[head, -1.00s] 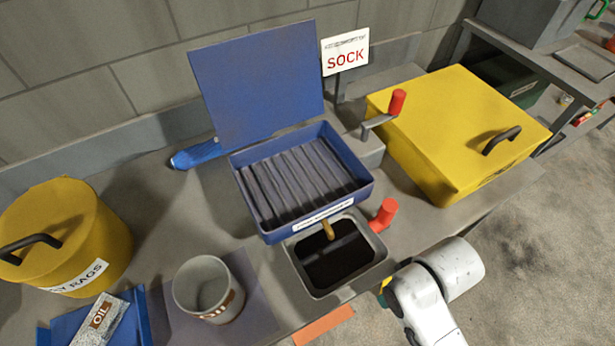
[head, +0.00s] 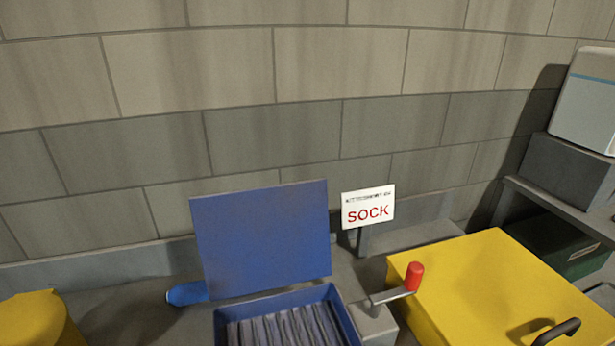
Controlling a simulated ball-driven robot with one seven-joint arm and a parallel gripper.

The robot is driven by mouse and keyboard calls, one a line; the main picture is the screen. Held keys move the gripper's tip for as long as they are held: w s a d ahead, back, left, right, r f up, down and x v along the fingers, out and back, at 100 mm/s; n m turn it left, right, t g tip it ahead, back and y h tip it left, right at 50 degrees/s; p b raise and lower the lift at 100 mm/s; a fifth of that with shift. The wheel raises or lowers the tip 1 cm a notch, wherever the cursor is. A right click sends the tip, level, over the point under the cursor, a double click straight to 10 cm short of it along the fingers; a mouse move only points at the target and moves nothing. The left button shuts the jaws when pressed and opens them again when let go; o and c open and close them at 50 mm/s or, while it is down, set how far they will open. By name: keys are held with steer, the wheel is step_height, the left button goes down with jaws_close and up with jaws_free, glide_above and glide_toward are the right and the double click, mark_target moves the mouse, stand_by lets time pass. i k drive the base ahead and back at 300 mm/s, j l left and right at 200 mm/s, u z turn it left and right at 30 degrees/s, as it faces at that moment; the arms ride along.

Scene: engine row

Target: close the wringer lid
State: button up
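The wringer is a blue box with grey ribs inside, cut by the bottom edge of the head view. Its blue lid (head: 262,240) stands open, upright at the back of the box (head: 343,318). A crank with a red handle (head: 415,277) sits at the box's right side. My gripper and arm are out of the picture now, so I cannot see whether the gripper is open or shut.
A white SOCK sign (head: 368,207) stands right of the lid. A yellow box (head: 475,275) with a black handle is at the right, a yellow bin (head: 35,322) at the lower left. A blue object (head: 187,293) lies left of the lid. A block wall (head: 250,130) rises behind.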

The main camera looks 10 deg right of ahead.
mark_target(260, 238)
steer(key=l+z, duration=0.2)
steer(key=l, duration=0.25)
steer(key=i+l+z, duration=0.2)
steer(key=l, duration=0.2)
steer(key=i+l+z, duration=0.2)
steer(key=l, duration=0.25)
steer(key=l+z, duration=0.2)
steer(key=l, duration=0.2)
steer(key=i, duration=0.05)
